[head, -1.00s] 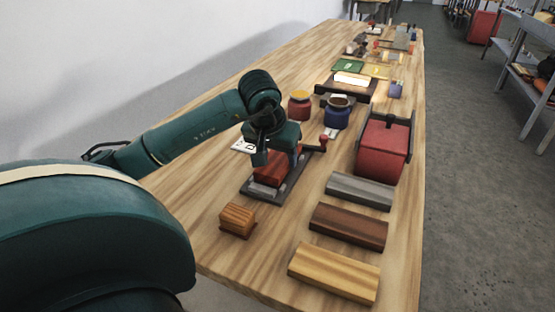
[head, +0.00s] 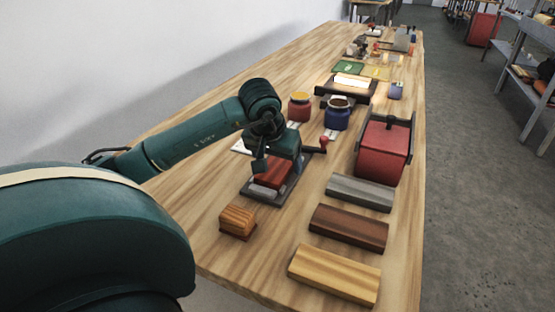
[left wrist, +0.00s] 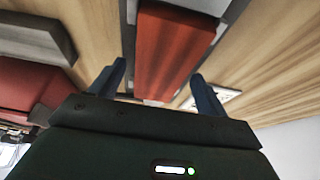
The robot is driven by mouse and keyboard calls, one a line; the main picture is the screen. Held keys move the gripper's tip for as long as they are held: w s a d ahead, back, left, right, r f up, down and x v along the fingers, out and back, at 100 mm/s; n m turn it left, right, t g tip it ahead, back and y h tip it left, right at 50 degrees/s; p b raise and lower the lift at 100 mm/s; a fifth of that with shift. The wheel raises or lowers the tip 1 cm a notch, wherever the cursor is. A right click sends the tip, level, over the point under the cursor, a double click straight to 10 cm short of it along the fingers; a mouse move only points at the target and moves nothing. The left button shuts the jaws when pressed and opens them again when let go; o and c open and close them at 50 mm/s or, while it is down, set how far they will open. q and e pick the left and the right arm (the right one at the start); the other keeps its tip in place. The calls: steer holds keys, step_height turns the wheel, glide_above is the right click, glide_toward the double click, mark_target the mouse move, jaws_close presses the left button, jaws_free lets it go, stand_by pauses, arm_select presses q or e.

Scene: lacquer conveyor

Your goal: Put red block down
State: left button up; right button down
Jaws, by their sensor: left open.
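The red block (head: 273,174) lies in a dark grey tray-like fixture (head: 262,197) on the wooden table. My left gripper (head: 268,165) is just above and behind it, with its fingers apart. In the left wrist view the red block (left wrist: 168,55) runs between the two open fingers (left wrist: 158,85), with a gap on each side. The block rests in the fixture and the fingers do not grip it. The gripper hides the far end of the block in the head view. My right gripper does not show.
A small striped wooden block (head: 237,221) stands in front of the fixture. Grey (head: 359,192), brown (head: 348,228) and yellow (head: 334,273) bars lie to the right. A red-handled lever (head: 322,145), red (head: 300,107) and blue (head: 337,117) jars and a red box (head: 383,150) stand behind.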

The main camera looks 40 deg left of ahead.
arm_select(q)
steer(key=p+v, duration=0.1)
steer(key=v, duration=1.1)
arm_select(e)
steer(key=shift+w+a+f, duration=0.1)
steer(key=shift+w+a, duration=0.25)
arm_select(q)
steer(key=shift+r, duration=0.2)
